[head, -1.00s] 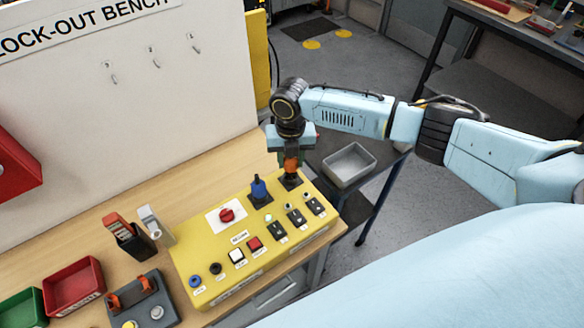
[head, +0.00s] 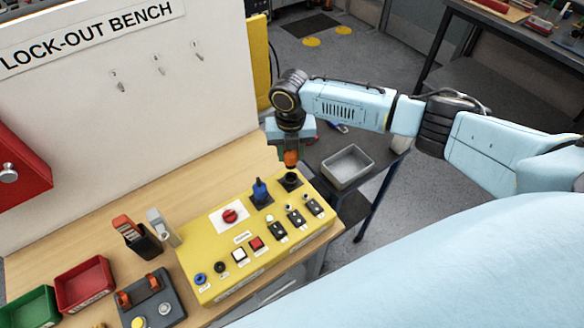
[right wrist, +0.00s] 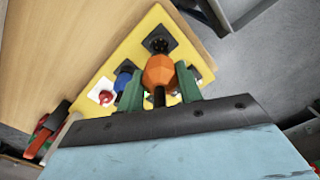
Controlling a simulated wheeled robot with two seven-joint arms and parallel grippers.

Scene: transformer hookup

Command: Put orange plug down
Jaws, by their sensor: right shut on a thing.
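The orange plug (head: 291,158) is in my right gripper (head: 291,148). In the right wrist view the orange plug (right wrist: 159,72) sits between the two green fingers of the gripper (right wrist: 159,92), which is shut on it. In the head view the plug is just above a black socket (head: 290,180) at the far right corner of the yellow panel (head: 205,268). The wrist view shows the socket (right wrist: 159,41) open and empty, apart from the plug. A blue plug (head: 260,190) stands upright in the neighbouring socket. My left gripper is not in view.
The panel also carries a red knob (head: 229,215), buttons and several switches. A grey bin (head: 348,167) stands to the right. Red (head: 84,284) and green (head: 30,308) trays and a dark charger-like block (head: 152,302) are at left. Bare wood (head: 190,190) lies behind the panel.

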